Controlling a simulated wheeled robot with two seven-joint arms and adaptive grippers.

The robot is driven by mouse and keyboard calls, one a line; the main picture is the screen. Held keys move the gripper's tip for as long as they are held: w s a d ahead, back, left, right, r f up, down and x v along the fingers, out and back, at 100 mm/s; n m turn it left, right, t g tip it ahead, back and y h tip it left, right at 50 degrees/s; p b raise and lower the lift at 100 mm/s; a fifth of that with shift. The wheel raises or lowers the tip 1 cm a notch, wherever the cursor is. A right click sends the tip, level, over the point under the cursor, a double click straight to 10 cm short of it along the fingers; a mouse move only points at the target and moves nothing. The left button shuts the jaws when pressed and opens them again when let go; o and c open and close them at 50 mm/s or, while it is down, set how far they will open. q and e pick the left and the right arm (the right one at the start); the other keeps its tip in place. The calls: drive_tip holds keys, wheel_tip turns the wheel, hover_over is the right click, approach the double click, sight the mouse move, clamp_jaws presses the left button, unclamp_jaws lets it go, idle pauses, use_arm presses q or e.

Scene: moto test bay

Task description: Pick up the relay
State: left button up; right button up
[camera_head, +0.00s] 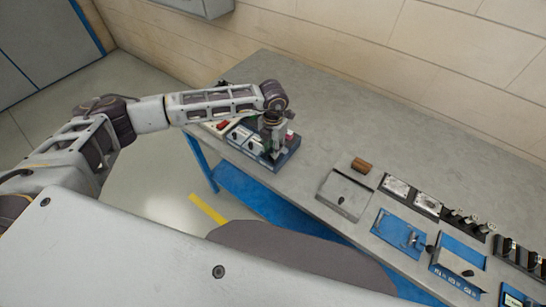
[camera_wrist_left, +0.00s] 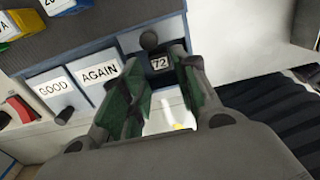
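My left gripper (camera_head: 271,148) points down over the dark-blue sorting station (camera_head: 286,156) at the left part of the bench. In the left wrist view its two green-and-dark fingers (camera_wrist_left: 155,64) stand apart, with a gap between them. Through the gap I see a white surface with a small yellow mark, and a dark label "72" (camera_wrist_left: 160,62) beyond the fingertips. No relay can be made out for certain; the fingers and arm cover part of the station. My right gripper is not in view.
White panels marked "GOOD" (camera_wrist_left: 53,88) and "AGAIN" (camera_wrist_left: 99,73) lie beside the fingers. A red piece (camera_wrist_left: 21,109) is at the left. On the bench are a brown block (camera_head: 361,165), a grey lidded box (camera_head: 343,194) and blue panels (camera_head: 399,233). The bench's back is clear.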

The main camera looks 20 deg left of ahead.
use_arm(q)
drive_tip(key=shift+f, duration=0.2)
drive_tip(key=shift+f+p, duration=0.45)
drive_tip(key=shift+f, duration=2.3)
drive_tip(key=shift+c, duration=0.4)
drive_tip(key=c, duration=0.5)
